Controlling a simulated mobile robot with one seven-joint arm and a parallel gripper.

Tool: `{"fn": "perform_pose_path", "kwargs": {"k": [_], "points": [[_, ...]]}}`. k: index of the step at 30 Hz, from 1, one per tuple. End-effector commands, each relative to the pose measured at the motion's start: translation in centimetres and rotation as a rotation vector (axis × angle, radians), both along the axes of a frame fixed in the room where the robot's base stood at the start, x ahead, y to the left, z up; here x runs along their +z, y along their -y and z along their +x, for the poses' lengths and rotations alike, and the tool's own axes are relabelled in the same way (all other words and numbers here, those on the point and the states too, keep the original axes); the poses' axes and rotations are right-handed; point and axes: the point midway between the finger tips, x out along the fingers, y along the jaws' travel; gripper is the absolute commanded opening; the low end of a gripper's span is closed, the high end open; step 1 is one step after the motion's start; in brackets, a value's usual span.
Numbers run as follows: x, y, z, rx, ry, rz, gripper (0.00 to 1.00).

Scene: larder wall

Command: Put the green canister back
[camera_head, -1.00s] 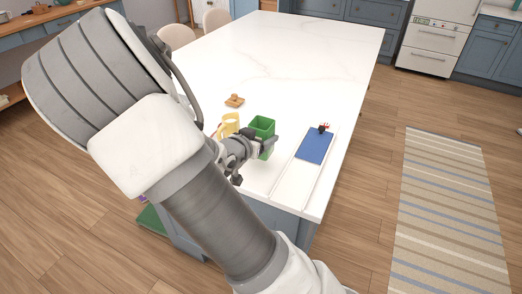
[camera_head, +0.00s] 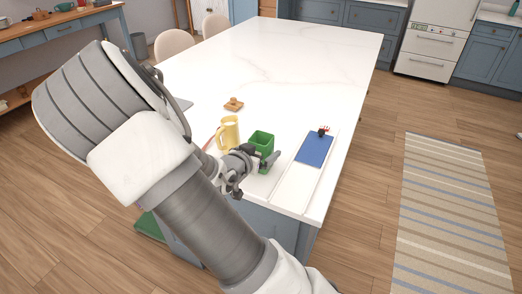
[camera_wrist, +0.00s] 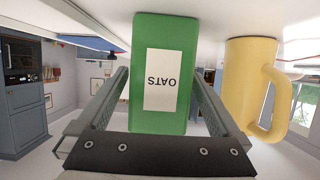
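The green canister (camera_head: 260,142) is near the front edge of the white countertop. In the wrist view the green canister (camera_wrist: 164,40) appears upside down, with a white "OATS" label. My gripper (camera_head: 262,157) reaches it from the left. In the wrist view my gripper's two fingers (camera_wrist: 162,78) lie along both sides of the canister and appear closed on it. The canister looks upright and at or very near the countertop; its contact with the surface is not clear. One finger and part of the gripper cover its lower part in the head view.
A yellow mug (camera_head: 229,133) stands close beside the canister, to its left in the head view. A white tray with a blue panel (camera_head: 314,151) and a small red-and-black item (camera_head: 323,131) lies to the right. A brown wooden item (camera_head: 233,104) is behind. The far countertop (camera_head: 300,55) is clear.

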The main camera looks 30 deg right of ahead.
Motion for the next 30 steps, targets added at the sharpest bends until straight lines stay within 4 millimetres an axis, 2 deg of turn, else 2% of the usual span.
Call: {"fn": "perform_pose_path", "kwargs": {"k": [8, 21, 30], "points": [[0.7, -0.1, 0.0, 0.001, 0.0, 0.0, 1.0], [4.0, -6.4, -4.8, 0.006, -0.001, 0.002, 1.0], [4.9, -8.7, -6.7, 0.004, -0.002, 0.01, 1.0]]}}
